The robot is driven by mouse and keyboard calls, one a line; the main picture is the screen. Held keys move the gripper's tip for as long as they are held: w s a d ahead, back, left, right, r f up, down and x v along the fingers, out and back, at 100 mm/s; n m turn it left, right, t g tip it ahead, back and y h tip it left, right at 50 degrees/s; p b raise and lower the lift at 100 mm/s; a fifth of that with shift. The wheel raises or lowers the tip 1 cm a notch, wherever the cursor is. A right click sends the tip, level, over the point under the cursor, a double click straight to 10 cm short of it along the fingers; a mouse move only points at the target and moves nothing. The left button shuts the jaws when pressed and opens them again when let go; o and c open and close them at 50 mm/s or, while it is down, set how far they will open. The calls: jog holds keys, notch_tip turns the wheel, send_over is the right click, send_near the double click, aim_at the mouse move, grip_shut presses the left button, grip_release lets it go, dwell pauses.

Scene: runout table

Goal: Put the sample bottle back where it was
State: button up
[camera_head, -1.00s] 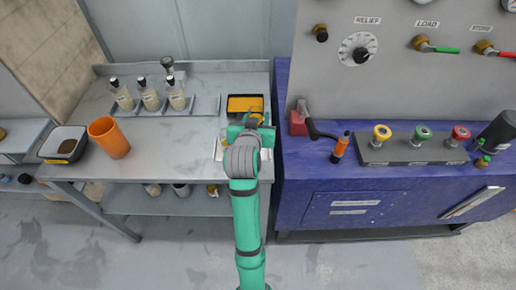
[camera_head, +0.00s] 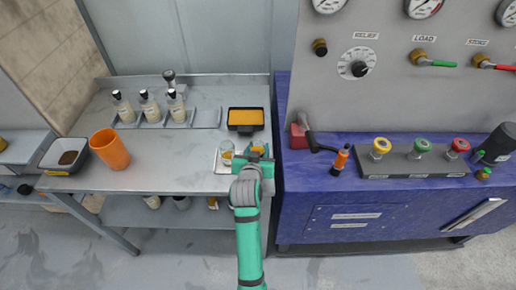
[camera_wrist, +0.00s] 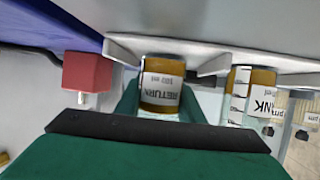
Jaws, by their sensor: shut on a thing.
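My gripper (camera_head: 257,160) is at the front right of the grey table. In the wrist view my gripper (camera_wrist: 160,105) has its green fingers on both sides of a small bottle with amber contents and a white label reading RETURN (camera_wrist: 161,88). In the head view this bottle (camera_head: 257,150) is partly hidden by my gripper. A similar bottle (camera_head: 226,152) stands to its left on a white tray (camera_head: 219,168); its label in the wrist view (camera_wrist: 262,98) partly reads "NK". Whether the held bottle touches the tray, I cannot tell.
Several slots line the table's back; three hold black-capped bottles (camera_head: 150,107), and the right one (camera_head: 207,118) is empty. A black tray with an orange inside (camera_head: 245,128) lies behind my gripper. An orange cup (camera_head: 110,150) stands left. The blue bench (camera_head: 350,205) adjoins right.

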jog(key=shift+a, duration=0.1)
jog(key=shift+f, duration=0.15)
jog(key=o, duration=0.8)
jog(key=shift+w, duration=0.1)
jog(key=shift+o, duration=0.2)
jog(key=shift+r, duration=0.2)
jog(key=v, duration=1.2)
